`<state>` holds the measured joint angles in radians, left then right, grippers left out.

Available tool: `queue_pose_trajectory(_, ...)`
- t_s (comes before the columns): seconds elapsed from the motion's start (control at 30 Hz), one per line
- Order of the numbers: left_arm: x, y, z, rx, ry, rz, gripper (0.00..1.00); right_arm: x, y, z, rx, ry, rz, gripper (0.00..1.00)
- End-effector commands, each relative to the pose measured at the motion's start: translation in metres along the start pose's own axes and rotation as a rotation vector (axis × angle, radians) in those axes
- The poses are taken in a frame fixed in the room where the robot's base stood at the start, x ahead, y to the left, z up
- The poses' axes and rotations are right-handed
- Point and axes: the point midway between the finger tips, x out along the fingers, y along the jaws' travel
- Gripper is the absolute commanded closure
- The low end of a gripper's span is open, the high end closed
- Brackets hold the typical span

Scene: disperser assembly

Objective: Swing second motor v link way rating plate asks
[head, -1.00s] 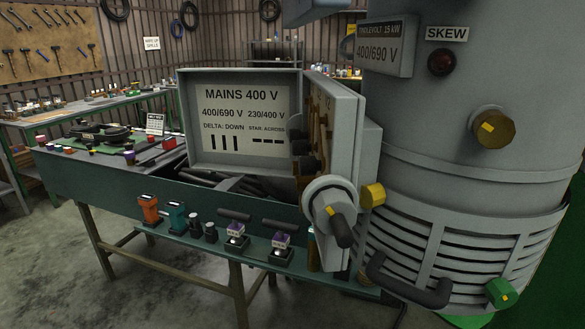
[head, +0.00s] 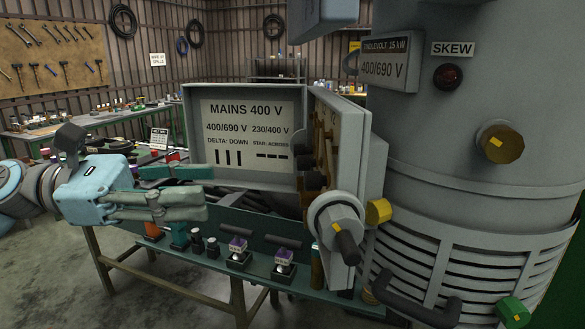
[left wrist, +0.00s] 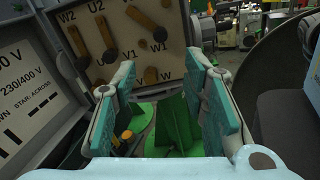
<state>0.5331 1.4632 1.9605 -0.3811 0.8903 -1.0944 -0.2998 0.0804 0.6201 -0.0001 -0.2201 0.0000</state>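The grey motor (head: 470,130) stands at right in the head view. Its rating plate (head: 388,71) reads 400/690 V, 15 kW. The open box lid (head: 250,115) shows MAINS 400 V, with 400/690 V delta: down and 230/400 V star: across. The terminal board (left wrist: 125,60) faces my left wrist camera, with W2, U2, V1 and W1 legible. Two brown links (left wrist: 107,36) run nearly downward; another link (left wrist: 143,22) lies diagonally at upper right. My left gripper (head: 208,192) is open and empty, left of the box. My right gripper is not in view.
Two purple-topped parts (head: 238,246) stand on the lower green shelf (head: 312,288). A tool board (head: 50,55) hangs on the back wall.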

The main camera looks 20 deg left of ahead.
Motion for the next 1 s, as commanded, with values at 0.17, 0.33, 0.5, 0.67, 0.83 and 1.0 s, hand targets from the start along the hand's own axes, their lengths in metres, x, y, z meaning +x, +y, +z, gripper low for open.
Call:
queue_pose_trajectory(0.17,0.034,0.003,0.018,-0.004,-0.01,-0.005,0.6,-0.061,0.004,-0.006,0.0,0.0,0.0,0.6)
queue_pose_trajectory(0.33,0.072,0.003,0.02,-0.006,-0.021,-0.002,0.6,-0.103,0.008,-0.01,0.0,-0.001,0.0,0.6)
queue_pose_trajectory(0.5,0.106,0.002,0.013,-0.006,-0.016,-0.001,0.6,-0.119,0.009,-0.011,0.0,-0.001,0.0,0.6)
queue_pose_trajectory(0.67,0.123,0.002,0.008,-0.005,-0.011,0.002,0.6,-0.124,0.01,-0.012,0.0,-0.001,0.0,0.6)
queue_pose_trajectory(0.83,0.127,0.001,0.005,-0.005,-0.006,0.004,0.6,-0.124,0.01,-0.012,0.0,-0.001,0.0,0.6)
queue_pose_trajectory(1.0,0.127,0.001,0.004,-0.005,-0.006,0.004,0.62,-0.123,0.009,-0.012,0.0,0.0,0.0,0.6)
